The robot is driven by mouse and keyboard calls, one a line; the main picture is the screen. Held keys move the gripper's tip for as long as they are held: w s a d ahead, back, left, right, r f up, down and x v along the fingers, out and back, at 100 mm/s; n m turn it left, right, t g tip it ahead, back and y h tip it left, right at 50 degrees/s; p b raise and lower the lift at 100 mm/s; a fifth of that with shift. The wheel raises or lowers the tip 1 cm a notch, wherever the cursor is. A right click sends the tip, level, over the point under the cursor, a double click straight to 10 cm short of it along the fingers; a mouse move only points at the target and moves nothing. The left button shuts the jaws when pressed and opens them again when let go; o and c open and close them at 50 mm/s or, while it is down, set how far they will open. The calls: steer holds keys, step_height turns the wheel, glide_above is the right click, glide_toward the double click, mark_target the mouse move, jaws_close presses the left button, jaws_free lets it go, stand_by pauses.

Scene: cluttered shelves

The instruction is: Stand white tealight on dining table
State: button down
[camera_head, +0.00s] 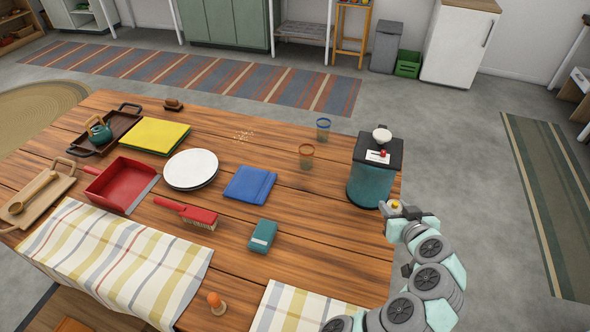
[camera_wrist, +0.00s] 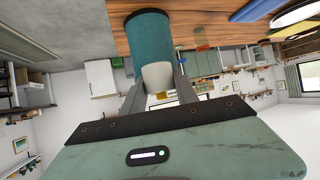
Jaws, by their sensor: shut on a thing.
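The white tealight (camera_wrist: 158,76) is a short, pale cylinder between the fingers of my gripper (camera_wrist: 159,88) in the wrist view. In the head view, my gripper (camera_head: 391,208) is at the right edge of the dining table (camera_head: 310,222), just in front of a teal bin. A small whitish thing with a yellow top (camera_head: 396,204) shows there, partly hidden by the gripper. My gripper is shut on the tealight. I cannot tell whether the tealight touches the table.
A teal box (camera_head: 263,235), blue cloth (camera_head: 250,184) and two glasses (camera_head: 306,156) stand further left. Bare wood lies between the box and bin.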

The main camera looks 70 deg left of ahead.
mark_target(366, 248)
steer(key=shift+n+g, duration=0.8)
steer(key=a+f+b, duration=0.1)
steer(key=f, duration=0.5)
steer(key=s+f+b, duration=0.1)
steer(key=f+b, duration=0.1)
steer(key=f, duration=0.5)
steer(key=s+a+f+b, duration=0.1)
steer(key=f+b, duration=0.1)
steer(key=f, duration=0.5)
steer(key=shift+a+f, duration=0.15)
steer(key=shift+a, duration=0.2)
steer(key=shift+f+b, duration=0.1)
steer(key=shift+b, duration=0.3)
steer(key=c, duration=0.9)
jaws_free()
